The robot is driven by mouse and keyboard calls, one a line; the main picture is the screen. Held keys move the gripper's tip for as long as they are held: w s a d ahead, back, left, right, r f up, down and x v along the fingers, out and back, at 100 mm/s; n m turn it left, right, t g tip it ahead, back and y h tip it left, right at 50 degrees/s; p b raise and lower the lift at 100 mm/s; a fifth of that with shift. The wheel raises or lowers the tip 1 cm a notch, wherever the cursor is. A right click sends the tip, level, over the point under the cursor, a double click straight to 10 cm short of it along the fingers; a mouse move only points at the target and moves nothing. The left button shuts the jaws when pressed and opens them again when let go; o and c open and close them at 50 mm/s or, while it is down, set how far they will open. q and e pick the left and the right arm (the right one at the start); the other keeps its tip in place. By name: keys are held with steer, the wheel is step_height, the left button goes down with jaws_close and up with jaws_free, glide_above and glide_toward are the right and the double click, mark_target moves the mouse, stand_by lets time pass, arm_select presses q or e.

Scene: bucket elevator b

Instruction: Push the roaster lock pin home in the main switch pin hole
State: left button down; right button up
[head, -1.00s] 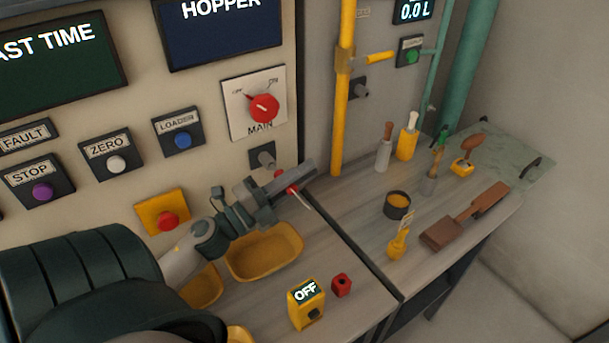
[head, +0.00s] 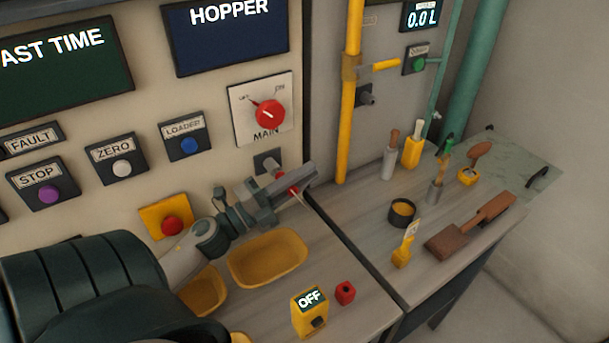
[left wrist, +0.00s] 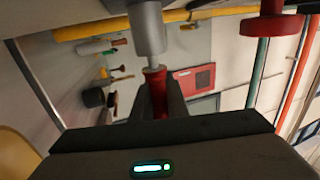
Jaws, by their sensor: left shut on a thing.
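The red lock pin (left wrist: 155,92) is held between the fingers of my left gripper (head: 287,186), which is shut on it. In the left wrist view its pale metal shank meets the end of a grey round socket (left wrist: 147,28); how deep it sits I cannot tell. A stretch of shank shows between the red part and the socket. In the head view the socket, the main switch pin hole (head: 267,163), sticks out of the panel below the red MAIN switch (head: 270,114). The fingers partly hide the pin there. My right gripper is not in view.
A yellow tray (head: 268,258) lies on the counter below my left gripper. A yellow OFF box (head: 309,308) and a small red block (head: 345,292) stand in front. A yellow upright pipe (head: 350,100) is right of the socket. The right-hand counter carries tools and a dark cup (head: 402,212).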

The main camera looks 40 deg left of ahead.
arm_select(q)
steer(key=shift+d, duration=0.15)
steer(key=shift+s+d+p, duration=0.2)
steer(key=shift+d+p, duration=0.05)
steer(key=shift+d, duration=0.35)
steer(key=shift+s+d+p, duration=0.2)
steer(key=shift+d+p, duration=0.05)
steer(key=shift+d, duration=0.3)
steer(key=shift+p, duration=0.45)
stand_by(1.7)
steer(key=shift+w+a, duration=0.2)
steer(key=shift+a, duration=0.5)
steer(key=shift+w+a, duration=0.2)
steer(key=shift+a, duration=0.45)
steer(key=c, duration=1.7)
jaws_free()
steer(key=shift+o, duration=0.2)
steer(key=shift+r, duration=0.1)
